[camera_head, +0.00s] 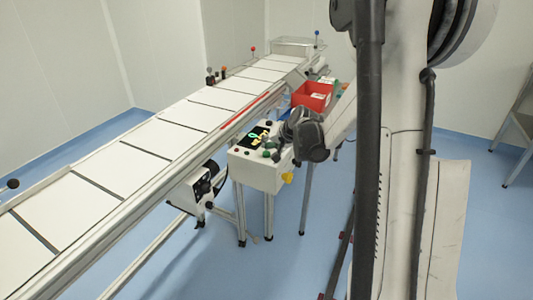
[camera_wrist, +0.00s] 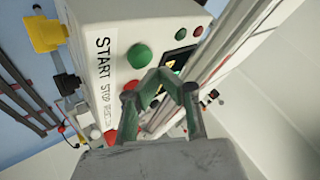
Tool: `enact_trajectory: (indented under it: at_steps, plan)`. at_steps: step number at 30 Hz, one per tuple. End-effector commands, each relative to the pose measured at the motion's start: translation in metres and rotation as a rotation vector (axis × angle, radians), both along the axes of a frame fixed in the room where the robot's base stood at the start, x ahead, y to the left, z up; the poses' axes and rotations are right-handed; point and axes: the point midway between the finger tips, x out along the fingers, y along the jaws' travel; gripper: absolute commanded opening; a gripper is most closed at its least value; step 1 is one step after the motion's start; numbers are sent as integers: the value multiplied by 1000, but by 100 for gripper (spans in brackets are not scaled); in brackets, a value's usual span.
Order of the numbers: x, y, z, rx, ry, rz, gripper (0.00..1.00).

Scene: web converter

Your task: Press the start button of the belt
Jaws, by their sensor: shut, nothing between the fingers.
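The white control box (camera_head: 255,172) stands beside the belt (camera_head: 150,138) in the head view. In the wrist view the box (camera_wrist: 112,18) bears the printed word START beside a large green button (camera_wrist: 139,55), with STOP printed further along the same strip. A red button (camera_wrist: 130,86) sits next to the green one, partly behind a finger. My gripper (camera_wrist: 172,78) is shut and empty, its fingertips over the box face, beside the green button and in front of part of the dark display (camera_wrist: 178,62). I cannot tell the gap between fingertips and panel.
A yellow part (camera_wrist: 44,34) sticks out from the box side; it also shows in the head view (camera_head: 287,178). A red bin (camera_head: 312,95) stands behind my gripper, near the belt. Smaller green (camera_wrist: 181,34) and red (camera_wrist: 198,31) buttons sit near the display. Blue floor is free left of the belt.

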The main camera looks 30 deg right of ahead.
Motion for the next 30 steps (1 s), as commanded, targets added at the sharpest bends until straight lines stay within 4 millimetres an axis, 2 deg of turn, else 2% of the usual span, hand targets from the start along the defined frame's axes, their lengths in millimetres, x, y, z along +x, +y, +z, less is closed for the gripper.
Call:
enact_trajectory:
  at_steps: [16,30]
  plan:
    - [0,0,-9,0,0,0,0]
    - [0,0,-9,0,0,0,0]
